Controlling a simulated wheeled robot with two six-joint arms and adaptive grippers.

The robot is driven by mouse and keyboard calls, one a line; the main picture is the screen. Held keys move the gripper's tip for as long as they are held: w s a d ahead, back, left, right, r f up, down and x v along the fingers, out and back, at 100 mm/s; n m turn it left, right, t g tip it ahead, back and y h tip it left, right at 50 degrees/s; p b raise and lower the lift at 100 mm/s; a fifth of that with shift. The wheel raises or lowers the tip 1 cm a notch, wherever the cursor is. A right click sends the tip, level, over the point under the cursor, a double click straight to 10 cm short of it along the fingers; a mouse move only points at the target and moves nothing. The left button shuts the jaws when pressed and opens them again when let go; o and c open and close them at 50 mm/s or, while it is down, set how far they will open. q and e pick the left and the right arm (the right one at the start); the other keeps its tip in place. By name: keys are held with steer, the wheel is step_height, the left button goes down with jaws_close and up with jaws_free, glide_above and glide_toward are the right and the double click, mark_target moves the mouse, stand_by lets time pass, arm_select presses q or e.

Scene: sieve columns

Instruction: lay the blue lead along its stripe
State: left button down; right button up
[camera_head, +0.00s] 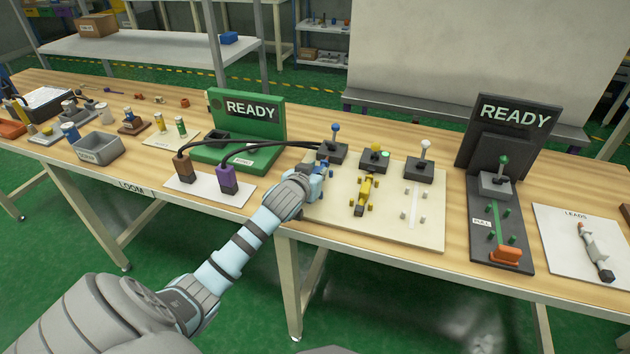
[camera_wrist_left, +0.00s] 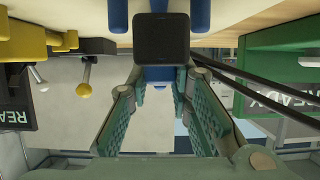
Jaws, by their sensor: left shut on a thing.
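My left gripper (camera_head: 311,184) is over the left part of the cream board (camera_head: 388,232), shut on the blue lead (camera_head: 321,169), which it mostly hides in the head view. In the left wrist view the blue lead (camera_wrist_left: 158,74) is between the fingers, with its dark square end towards the camera. Blue pegs (camera_wrist_left: 118,14) stand on both sides of that end. The blue stripe is hidden; I cannot tell whether the lead touches the board. My right gripper is not in view.
A yellow lead (camera_head: 364,191) lies among yellow pegs. The white stripe (camera_head: 414,207) is bare between its pegs. Blue (camera_head: 335,133), yellow and white levers stand behind. Black cables (camera_head: 262,143) arch close on the left. A white lead (camera_head: 598,252) lies on the right mat.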

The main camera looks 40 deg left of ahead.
arm_select(q)
step_height(320, 180, down, 2)
steer(key=shift+f, duration=0.1)
steer(key=c, duration=1.5)
jaws_free()
steer(key=shift+o, duration=0.2)
steer(key=shift+s+d+r, duration=0.2)
steer(key=shift+s+r, duration=0.2)
steer(key=shift+s, duration=0.05)
steer(key=p+v, duration=0.3)
steer(key=v, duration=0.7)
steer(key=shift+s+r, duration=0.1)
steer(key=shift+s, duration=0.05)
steer(key=shift+s+d+p, duration=0.15)
steer(key=shift+s+p, duration=0.15)
